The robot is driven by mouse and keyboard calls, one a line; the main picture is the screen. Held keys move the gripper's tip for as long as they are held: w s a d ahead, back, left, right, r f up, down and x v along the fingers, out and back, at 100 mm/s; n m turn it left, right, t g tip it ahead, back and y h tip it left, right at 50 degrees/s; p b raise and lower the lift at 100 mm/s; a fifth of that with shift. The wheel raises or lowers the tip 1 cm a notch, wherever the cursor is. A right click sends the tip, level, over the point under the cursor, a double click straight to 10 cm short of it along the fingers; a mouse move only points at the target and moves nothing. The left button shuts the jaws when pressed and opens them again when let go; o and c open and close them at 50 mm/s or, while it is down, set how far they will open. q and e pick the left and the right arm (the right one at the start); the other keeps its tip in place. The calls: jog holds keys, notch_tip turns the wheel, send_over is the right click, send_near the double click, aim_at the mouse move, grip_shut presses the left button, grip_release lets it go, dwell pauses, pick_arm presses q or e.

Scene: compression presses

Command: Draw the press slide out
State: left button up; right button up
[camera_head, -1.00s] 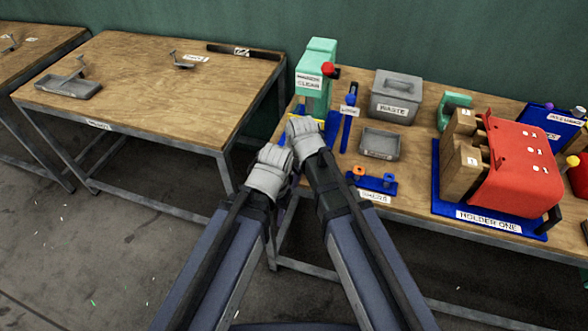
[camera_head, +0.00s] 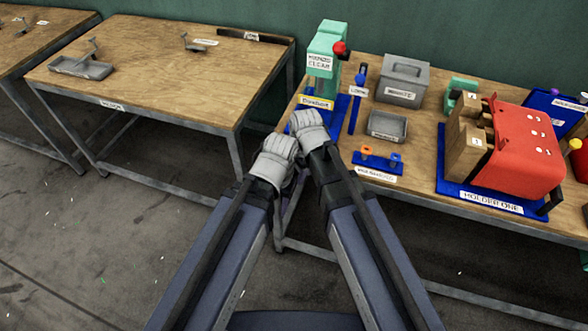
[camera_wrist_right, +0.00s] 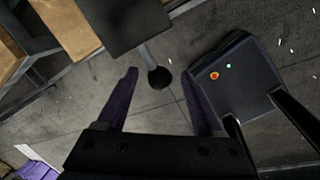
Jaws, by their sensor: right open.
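The press (camera_head: 325,62) is green with a "HANDS CLEAR" label and a red knob. It stands on a blue base with a yellow label at the left end of the right bench. My right gripper (camera_head: 308,125) is at the bench's front edge, just below the press base; its fingertips do not show there. In the right wrist view its two fingers (camera_wrist_right: 160,90) are apart, with nothing held. Between and beyond them a rod with a round black end (camera_wrist_right: 159,77) comes from a dark plate; I cannot tell whether it is the slide. My left gripper (camera_head: 276,160) is beside the right one, its fingers hidden.
On the right bench are a grey waste bin (camera_head: 402,82), a small grey tray (camera_head: 388,126), a blue stand with orange and blue pieces (camera_head: 378,162) and a red holder (camera_head: 520,140).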

jog(key=shift+r, duration=0.1)
notch_tip(320, 180, up, 8)
jog(key=s+d+p, duration=0.1)
jog(key=p, duration=0.6)
jog(key=shift+f+p, duration=0.25)
jog(key=shift+p, duration=0.1)
jog(key=shift+s, duration=0.1)
jog(key=s+d+m+g+h, duration=0.1)
jog(key=s+d+m, duration=0.1)
jog(key=d+m, duration=0.9)
jog(key=s+d+m, duration=0.3)
jog(key=d+m, duration=0.3)
jog(key=m, duration=0.9)
jog(key=s+a+n+g+h, duration=0.1)
jog(key=s+a+n, duration=0.3)
jog(key=a, duration=0.7)
jog(key=shift+s+f+h, duration=0.15)
jog(key=shift+s+h, duration=0.15)
jog(key=shift+s, duration=0.45)
